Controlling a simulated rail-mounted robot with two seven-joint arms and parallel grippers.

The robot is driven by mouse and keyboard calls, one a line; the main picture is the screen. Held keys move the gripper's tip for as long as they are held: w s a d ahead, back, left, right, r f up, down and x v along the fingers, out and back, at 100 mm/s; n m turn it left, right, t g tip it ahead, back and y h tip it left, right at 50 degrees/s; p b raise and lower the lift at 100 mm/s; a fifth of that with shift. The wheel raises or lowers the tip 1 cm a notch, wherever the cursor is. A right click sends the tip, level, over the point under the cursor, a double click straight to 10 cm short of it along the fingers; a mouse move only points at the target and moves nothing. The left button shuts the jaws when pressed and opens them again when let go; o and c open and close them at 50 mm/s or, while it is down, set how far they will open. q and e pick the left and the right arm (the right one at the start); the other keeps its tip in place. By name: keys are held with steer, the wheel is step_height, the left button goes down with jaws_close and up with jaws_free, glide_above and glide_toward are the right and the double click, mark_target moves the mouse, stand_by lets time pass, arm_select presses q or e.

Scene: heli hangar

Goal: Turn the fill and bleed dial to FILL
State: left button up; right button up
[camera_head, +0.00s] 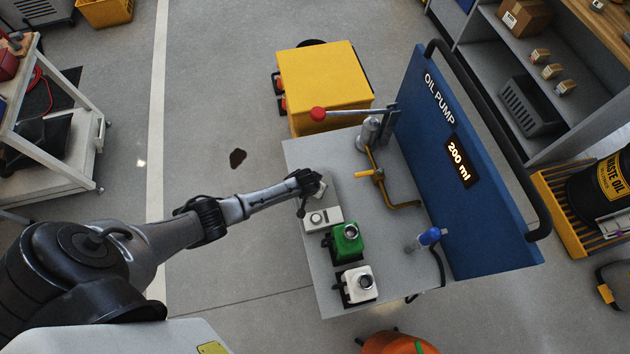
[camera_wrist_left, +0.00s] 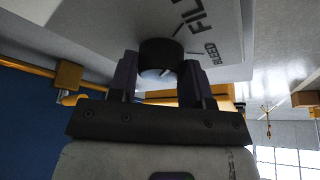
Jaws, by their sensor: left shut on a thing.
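The dial is a dark round knob (camera_wrist_left: 160,54) on a light panel (camera_wrist_left: 100,35) in the left wrist view. The panel is marked FILL and BLEED, with the lettering seen sideways to the right of the knob. A pale mark shows on the knob's face, but I cannot tell which label it points to. My left gripper (camera_wrist_left: 158,85) is shut on the knob, with one finger on each side. In the head view my left gripper (camera_head: 312,188) is at the near left edge of the pump cart's grey top (camera_head: 375,230) and hides the dial. My right gripper is not in view.
On the cart, a white box with a knob (camera_head: 322,219), a green unit (camera_head: 345,242) and a white unit (camera_head: 358,285) stand close by.

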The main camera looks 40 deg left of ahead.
arm_select(q)
steer(key=o, duration=0.9)
steer(key=shift+s+r+p, duration=0.15)
steer(key=shift+r+p, duration=0.15)
steer(key=shift+r, duration=0.2)
steer(key=p+v, duration=0.4)
steer(key=v, duration=0.8)
steer(key=shift+s+r, duration=0.2)
steer(key=shift+r, duration=0.15)
